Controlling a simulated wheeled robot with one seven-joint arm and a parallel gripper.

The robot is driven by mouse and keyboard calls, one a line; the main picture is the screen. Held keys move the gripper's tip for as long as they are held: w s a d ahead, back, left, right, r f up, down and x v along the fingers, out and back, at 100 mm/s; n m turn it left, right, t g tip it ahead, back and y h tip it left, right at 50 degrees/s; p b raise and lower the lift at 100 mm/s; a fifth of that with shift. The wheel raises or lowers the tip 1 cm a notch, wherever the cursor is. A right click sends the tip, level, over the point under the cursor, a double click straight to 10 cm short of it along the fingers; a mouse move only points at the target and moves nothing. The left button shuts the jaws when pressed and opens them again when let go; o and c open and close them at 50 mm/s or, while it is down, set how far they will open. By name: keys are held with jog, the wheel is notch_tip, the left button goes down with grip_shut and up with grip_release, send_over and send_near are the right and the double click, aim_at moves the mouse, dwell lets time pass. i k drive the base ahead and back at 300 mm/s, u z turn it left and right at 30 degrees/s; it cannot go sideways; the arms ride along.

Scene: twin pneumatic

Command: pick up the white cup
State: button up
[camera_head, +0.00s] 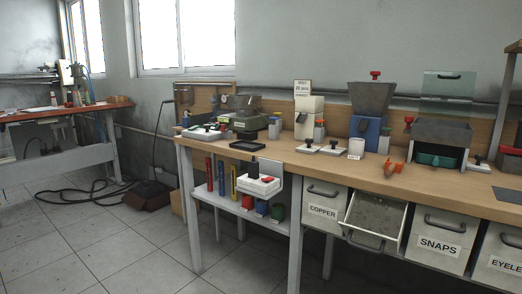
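A small white cup-like cylinder (356,148) stands upright on the wooden workbench, right of the middle of the view. A small white label with dark lettering shows at its foot. It sits in front of a blue machine with a grey hopper. Nothing is seen touching it from above. My gripper is not in view.
Below, an open drawer (375,218) juts out beside the COPPER drawer (322,198). Floor at left has cables.

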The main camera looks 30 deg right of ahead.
aim_at(357, 145)
jog(key=u, duration=2.3)
jog(key=k, duration=1.75)
jog(key=z, duration=1.4)
jog(key=i, duration=0.85)
